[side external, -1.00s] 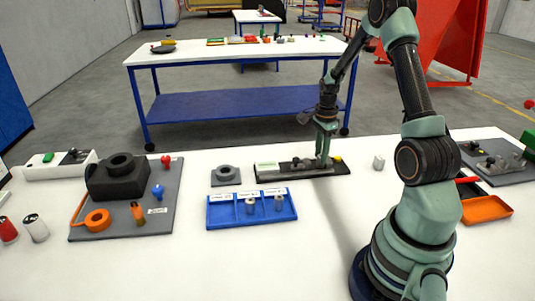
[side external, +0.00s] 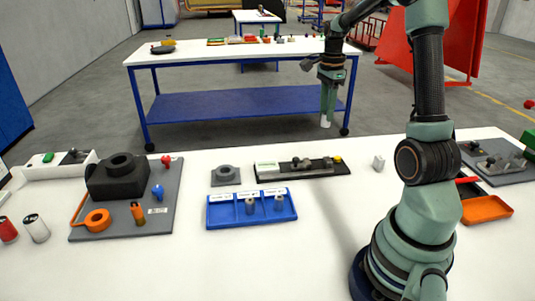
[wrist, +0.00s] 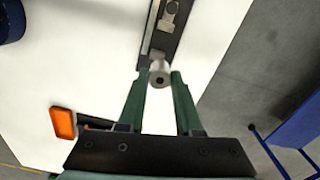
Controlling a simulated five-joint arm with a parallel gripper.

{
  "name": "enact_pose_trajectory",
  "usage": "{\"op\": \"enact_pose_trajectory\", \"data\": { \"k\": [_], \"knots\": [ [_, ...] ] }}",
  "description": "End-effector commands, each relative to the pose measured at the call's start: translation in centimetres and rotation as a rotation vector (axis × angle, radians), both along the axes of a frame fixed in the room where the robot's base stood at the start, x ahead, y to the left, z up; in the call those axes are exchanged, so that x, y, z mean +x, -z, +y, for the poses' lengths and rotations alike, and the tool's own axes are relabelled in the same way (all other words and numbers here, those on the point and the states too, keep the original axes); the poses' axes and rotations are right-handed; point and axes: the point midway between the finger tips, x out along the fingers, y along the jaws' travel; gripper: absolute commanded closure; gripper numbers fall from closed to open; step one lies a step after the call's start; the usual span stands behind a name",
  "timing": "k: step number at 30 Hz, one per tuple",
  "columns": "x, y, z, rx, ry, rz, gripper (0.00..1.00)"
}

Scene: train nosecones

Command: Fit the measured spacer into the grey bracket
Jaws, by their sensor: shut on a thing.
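My gripper (side external: 327,110) is raised well above the table, shut on a pale grey cylindrical spacer (side external: 325,122). In the wrist view the spacer (wrist: 160,79), with a dark hole in its end, sits between the fingertips (wrist: 158,84). A grey square piece with a raised ring (side external: 226,174), which looks like the grey bracket, lies on the table left of the black measuring fixture (side external: 342,171). The fixture also shows below the gripper in the wrist view (wrist: 180,30). Its metal blocks and a yellow knob (side external: 337,158) are visible.
A blue tray (side external: 250,221) has labelled compartments; small grey cylinders stand in its middle and right ones, and the left is empty. A grey board (side external: 120,231) holds a black housing. A small pale block (side external: 379,163) stands right of the fixture. An orange tray (side external: 487,209) lies farther right.

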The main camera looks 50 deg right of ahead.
Motion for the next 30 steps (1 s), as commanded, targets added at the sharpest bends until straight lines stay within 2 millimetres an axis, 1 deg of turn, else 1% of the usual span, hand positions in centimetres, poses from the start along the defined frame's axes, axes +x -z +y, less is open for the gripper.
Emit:
{"op": "enact_pose_trajectory", "data": {
  "k": [1,3,6,9,11,14,16,17,18,20,21,23,24,26,27,30],
  "knots": [
    [0.1,-1.2,-0.1,-0.004,0.0,-0.004,1.0],
    [0.1,-2.5,-0.1,-0.004,0.0,-0.004,1.0],
    [0.1,-3.9,-0.1,-0.002,0.0,-0.002,1.0],
    [0.1,-4.9,0.0,-0.001,-0.003,-0.001,1.0],
    [0.5,-5.2,0.2,-0.001,-0.014,-0.001,1.0],
    [2.3,-5.6,1.0,0.001,-0.068,0.001,1.0],
    [4.3,-5.7,2.1,0.001,-0.132,0.001,1.0],
    [5.4,-5.8,2.7,0.001,-0.164,0.001,1.0],
    [6.9,-5.8,3.7,0.0,-0.213,0.0,1.0],
    [9.3,-5.9,5.4,0.001,-0.292,0.002,1.0],
    [10.9,-5.9,6.7,0.0,-0.346,0.001,1.0],
    [13.0,-5.9,8.8,0.0,-0.423,0.001,1.0],
    [14.3,-5.9,10.2,0.0,-0.475,0.001,1.0],
    [16.1,-5.8,12.4,0.0,-0.544,0.001,1.0],
    [17.1,-5.8,13.8,0.0,-0.589,0.001,1.0],
    [19.0,-5.7,16.9,0.0,-0.681,0.0,1.0]
  ]
}}
